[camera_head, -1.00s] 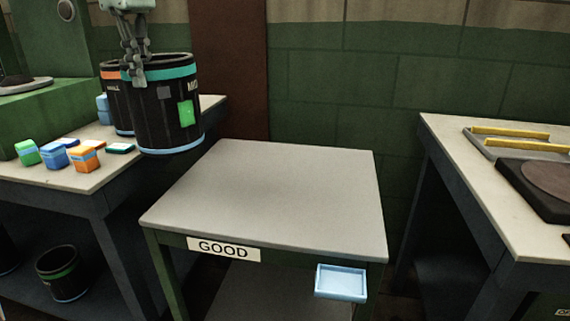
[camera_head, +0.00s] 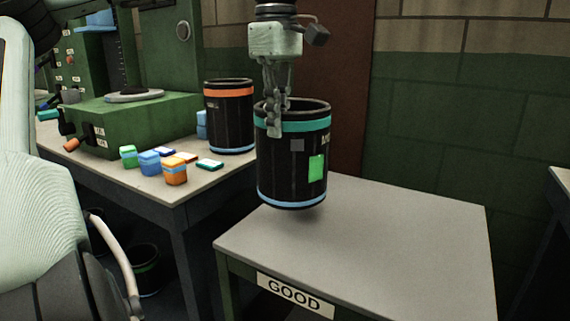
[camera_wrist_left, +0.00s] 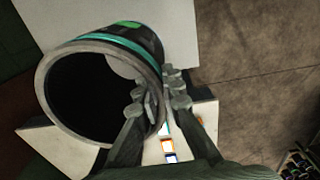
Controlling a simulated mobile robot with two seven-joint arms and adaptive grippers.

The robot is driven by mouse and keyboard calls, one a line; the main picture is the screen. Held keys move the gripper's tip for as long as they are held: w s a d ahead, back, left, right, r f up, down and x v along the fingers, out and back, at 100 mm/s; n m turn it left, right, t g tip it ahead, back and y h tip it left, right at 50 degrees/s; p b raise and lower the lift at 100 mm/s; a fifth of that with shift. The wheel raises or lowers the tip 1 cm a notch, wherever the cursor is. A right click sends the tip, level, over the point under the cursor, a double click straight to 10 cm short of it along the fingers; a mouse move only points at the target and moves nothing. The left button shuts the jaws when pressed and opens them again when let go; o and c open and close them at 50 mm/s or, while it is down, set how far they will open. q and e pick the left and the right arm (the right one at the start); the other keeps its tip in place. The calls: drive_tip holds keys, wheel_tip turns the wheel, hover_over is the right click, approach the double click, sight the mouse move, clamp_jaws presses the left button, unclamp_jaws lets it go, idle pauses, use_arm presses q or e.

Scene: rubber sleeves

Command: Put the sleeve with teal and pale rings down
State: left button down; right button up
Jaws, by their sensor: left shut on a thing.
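The sleeve with teal and pale rings (camera_head: 291,165) is a black open cylinder with a teal band near its top, a pale blue band at its base and a green patch on its side. My left gripper (camera_head: 277,115) is shut on its rim wall and holds it upright over the left back part of the table marked GOOD (camera_head: 400,235). A shadow lies on the tabletop beside its base; the gap is hard to judge. In the left wrist view the sleeve (camera_wrist_left: 140,42) shows its open mouth, with the gripper's fingers (camera_wrist_left: 158,100) at its rim. My right gripper is out of view.
A black sleeve with an orange ring (camera_head: 230,120) stands on the left bench (camera_head: 205,190), near several small coloured boxes (camera_head: 150,162) and a green machine (camera_head: 135,125). The rest of the GOOD tabletop is bare. Another bench edge (camera_head: 560,180) shows at far right.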

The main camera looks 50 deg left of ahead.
sight(292, 151)
use_arm(q)
wheel_tip(292, 151, down, 6)
drive_tip(key=s+d, duration=0.1)
drive_tip(key=d, duration=0.1)
drive_tip(key=shift+d+r, duration=0.15)
drive_tip(key=shift+d, duration=0.25)
drive_tip(key=c, duration=2.1)
unclamp_jaws()
drive_tip(key=shift+s, duration=0.15)
drive_tip(key=shift+c, duration=0.2)
drive_tip(key=o, duration=0.4)
drive_tip(key=shift+o, duration=0.2)
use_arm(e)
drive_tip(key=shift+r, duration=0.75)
